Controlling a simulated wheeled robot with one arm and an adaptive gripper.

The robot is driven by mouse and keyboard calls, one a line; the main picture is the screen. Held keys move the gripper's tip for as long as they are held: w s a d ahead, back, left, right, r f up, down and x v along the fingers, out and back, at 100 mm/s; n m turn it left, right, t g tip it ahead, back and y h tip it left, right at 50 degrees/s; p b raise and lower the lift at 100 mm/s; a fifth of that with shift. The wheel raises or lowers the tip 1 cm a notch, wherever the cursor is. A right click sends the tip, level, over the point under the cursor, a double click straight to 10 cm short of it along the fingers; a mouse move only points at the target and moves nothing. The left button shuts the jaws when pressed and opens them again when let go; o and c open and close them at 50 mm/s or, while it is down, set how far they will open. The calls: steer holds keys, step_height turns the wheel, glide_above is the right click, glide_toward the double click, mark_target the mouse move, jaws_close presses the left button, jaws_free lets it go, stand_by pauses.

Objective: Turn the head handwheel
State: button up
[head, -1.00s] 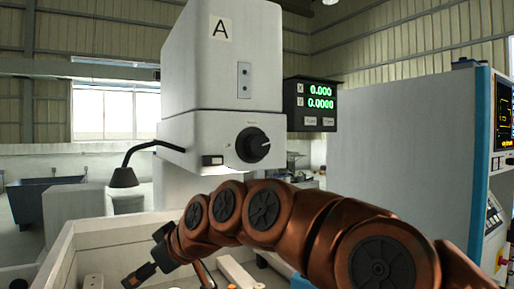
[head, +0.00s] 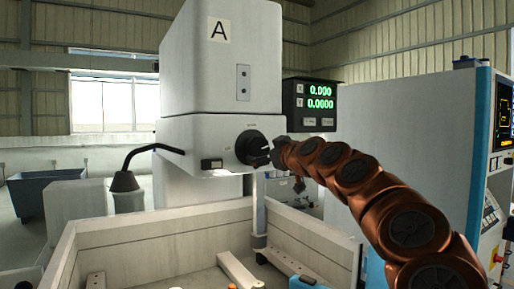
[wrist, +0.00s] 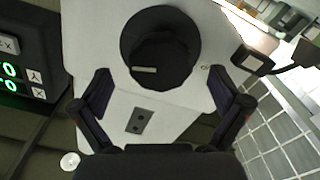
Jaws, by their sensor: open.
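The head handwheel (head: 250,147) is a black round knob on the front of the white machine head marked A. In the wrist view the handwheel (wrist: 160,48) shows a wide dark disc, a smaller raised hub and a pale mark. My gripper (head: 271,155) is just right of it in the head view, partly overlapping its edge. In the wrist view my gripper (wrist: 163,85) is open and empty, with one finger on each side just below the handwheel. No contact shows; the depth gap is hard to tell.
The readout (head: 309,104) hangs right of the head and shows in the wrist view too. A black lamp (head: 125,182) on a bent arm is at the left. Below is an open-topped tank (head: 110,240) with bars in it. A control cabinet (head: 410,130) stands right.

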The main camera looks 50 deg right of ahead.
mark_target(261, 151)
steer(key=shift+p+x, duration=0.75)
steer(key=shift+x, duration=1.7)
steer(key=c, duration=1.2)
steer(key=shift+f+b, duration=0.15)
steer(key=shift+b, duration=0.4)
